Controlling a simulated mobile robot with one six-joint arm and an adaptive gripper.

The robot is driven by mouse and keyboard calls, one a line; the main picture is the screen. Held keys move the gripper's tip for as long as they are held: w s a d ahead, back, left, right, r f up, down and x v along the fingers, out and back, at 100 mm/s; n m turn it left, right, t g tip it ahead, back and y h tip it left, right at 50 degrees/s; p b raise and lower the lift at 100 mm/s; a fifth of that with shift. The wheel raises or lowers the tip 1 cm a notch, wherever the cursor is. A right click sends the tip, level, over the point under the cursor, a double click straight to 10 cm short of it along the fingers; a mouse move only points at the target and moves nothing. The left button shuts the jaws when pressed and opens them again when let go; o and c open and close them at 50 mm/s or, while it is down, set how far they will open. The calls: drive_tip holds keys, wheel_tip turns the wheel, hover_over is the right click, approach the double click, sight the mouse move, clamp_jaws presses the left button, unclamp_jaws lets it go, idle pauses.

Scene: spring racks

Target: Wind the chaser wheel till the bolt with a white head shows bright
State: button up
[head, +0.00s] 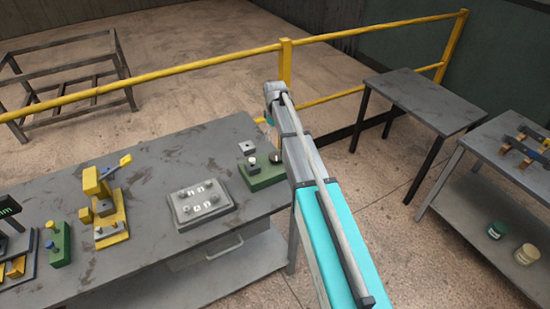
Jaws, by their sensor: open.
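A grey plate (222,209) lies on the workbench at centre left. It carries several small bolts or knobs, some with pale heads; which one is the white-headed bolt, and whether any is bright, is too small to tell. I cannot tell which part is the chaser wheel. My arm reaches up from the bottom right, past the right side of the green block. My gripper does not show in the head view.
The grey workbench (150,255) also bears a yellow clamp-like device (112,230) and a smaller green block (60,244). A yellow railing (200,60) runs behind. An empty table (425,100) and a shelved bench (480,150) stand right, with floor between.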

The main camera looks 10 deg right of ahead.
sight(275, 155)
drive_tip(key=shift+f+b, duration=5.35)
drive_tip(key=shift+f, duration=0.25)
drive_tip(key=c, duration=0.8)
